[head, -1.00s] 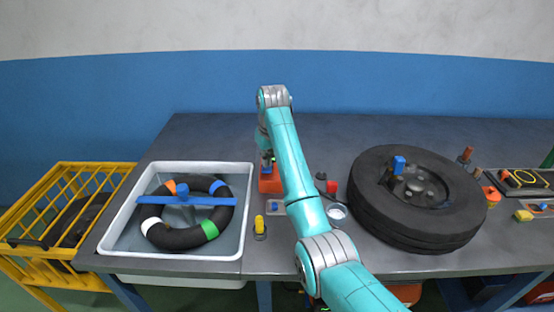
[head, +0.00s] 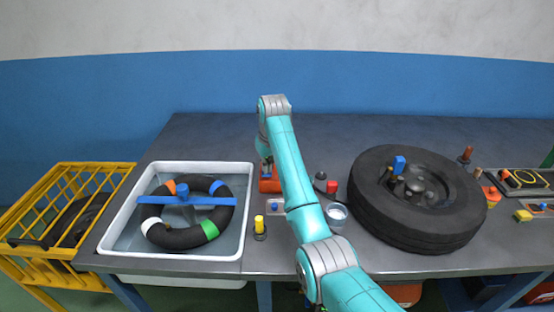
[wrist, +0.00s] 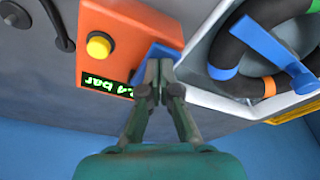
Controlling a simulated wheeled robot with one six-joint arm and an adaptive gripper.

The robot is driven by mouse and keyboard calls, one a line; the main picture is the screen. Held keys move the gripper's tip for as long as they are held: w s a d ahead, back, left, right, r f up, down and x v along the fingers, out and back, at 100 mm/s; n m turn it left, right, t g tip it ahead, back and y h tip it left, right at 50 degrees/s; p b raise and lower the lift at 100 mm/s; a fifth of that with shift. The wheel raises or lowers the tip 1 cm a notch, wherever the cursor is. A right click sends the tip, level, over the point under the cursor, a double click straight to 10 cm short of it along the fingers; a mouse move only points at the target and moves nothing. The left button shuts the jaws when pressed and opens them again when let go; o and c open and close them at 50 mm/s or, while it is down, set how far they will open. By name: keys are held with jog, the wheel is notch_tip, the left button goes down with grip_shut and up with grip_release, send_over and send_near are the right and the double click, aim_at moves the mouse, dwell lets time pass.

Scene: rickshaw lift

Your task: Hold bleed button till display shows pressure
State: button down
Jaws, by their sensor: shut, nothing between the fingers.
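An orange box (wrist: 125,40) carries a round yellow button (wrist: 98,45) and a dark display with green digits (wrist: 105,84). The display appears upside down in the wrist view; "bar" is readable, but the number is partly hidden by my gripper. A blue part (wrist: 154,55) at the box's edge lies directly behind my fingertips. My gripper (wrist: 160,66) is shut and empty, with its tips over this blue part; I cannot tell whether they touch it. In the head view the orange box (head: 269,185) is partly hidden by my arm. Which part is the bleed button is not labelled.
A white water tub (head: 247,215) holding a tyre tube (head: 180,238) with a blue bar stands left. A large black tyre (head: 375,215) lies right. A yellow-topped post (head: 259,224) and small cup (head: 337,213) stand nearer the front. The table's back is clear.

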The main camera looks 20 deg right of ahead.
jog(key=shift+f, duration=0.45)
dwell(0.6)
jog(key=shift+w+v, duration=0.25)
jog(key=shift+v, duration=0.9)
jog(key=shift+w+v, duration=0.25)
jog(key=shift+v, duration=0.9)
jog(key=shift+w+v, duration=0.2)
jog(key=shift+v, duration=0.95)
jog(key=shift+a+r, duration=0.1)
jog(key=shift+r, duration=0.1)
